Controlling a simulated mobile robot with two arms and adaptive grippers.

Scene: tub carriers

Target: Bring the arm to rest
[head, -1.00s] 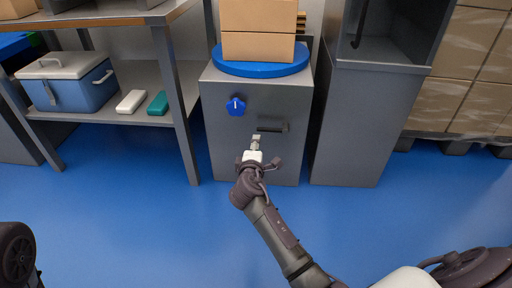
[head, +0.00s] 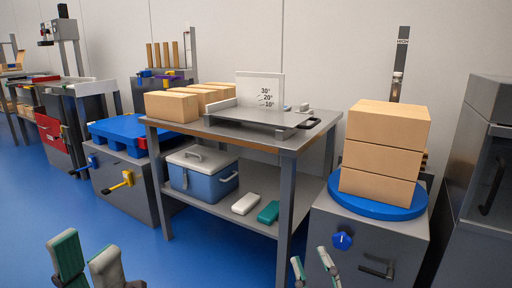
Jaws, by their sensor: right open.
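My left gripper (head: 86,254) is at the bottom left of the head view, its two fingers pointing up and standing apart with nothing between them. My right gripper (head: 310,264) is at the bottom, right of the middle, open and empty. It is in front of the grey cabinet (head: 404,238) with a blue star-shaped knob (head: 342,241) and a dark handle (head: 377,268). From this view I cannot tell how far it is from the cabinet. The rest of both arms is out of view.
A grey workbench (head: 222,129) with a lower shelf stands in the middle, holding boxes and a blue cooler (head: 203,178). Stacked cardboard boxes (head: 388,137) stand on a blue round turntable (head: 374,205) atop the cabinet. Blue floor (head: 150,255) is clear at left.

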